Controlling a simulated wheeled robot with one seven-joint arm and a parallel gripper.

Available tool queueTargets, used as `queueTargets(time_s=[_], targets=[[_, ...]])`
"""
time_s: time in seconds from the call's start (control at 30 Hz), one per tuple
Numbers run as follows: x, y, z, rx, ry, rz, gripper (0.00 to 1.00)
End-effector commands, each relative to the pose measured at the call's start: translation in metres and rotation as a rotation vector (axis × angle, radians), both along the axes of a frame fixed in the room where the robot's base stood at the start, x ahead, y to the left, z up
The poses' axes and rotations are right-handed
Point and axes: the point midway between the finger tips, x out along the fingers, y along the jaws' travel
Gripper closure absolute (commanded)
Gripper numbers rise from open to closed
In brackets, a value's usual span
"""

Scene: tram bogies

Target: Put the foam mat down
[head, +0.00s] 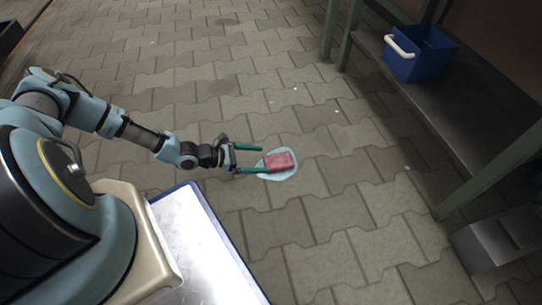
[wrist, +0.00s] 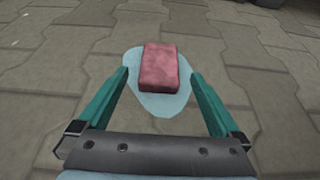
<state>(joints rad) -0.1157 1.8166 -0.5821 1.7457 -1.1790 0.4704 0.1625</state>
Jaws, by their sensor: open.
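A pinkish-red rectangular slab, which looks like the foam mat (head: 281,161), lies flat on a pale blue rounded patch (head: 291,175) on the paving. In the wrist view the foam mat (wrist: 159,66) sits ahead of and between the finger lines, and the pale blue patch (wrist: 158,102) shows around it. My gripper (head: 265,159) is open, with a green finger on each side. In the wrist view there is a gap between each finger and the mat, and nothing is held. I cannot tell whether the patch is a sheet or a wet spot.
A blue crate (head: 424,58) with a white handle stands on a dark shelf (head: 465,105) at the upper right. Green posts (head: 339,35) carry the shelf. A grey metal box (head: 497,238) is at the lower right. The paving (head: 200,80) around the mat is mostly clear.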

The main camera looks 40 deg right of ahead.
Motion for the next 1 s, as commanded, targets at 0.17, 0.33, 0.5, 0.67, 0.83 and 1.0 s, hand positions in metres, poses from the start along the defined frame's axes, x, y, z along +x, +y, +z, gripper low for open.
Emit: queueTargets(time_s=[0.17,0.33,0.5,0.67,0.83,1.0], targets=[[0.010,0.025,0.013,0.001,-0.001,0.001,0.00],[0.014,0.035,0.016,0.000,0.000,0.000,0.00],[0.014,0.037,0.016,0.000,0.000,0.000,0.00],[0.020,0.046,0.026,0.013,-0.044,-0.044,0.00],[0.040,0.082,0.060,0.067,-0.199,-0.204,0.00],[0.061,0.129,0.107,0.151,-0.380,-0.396,0.00]])
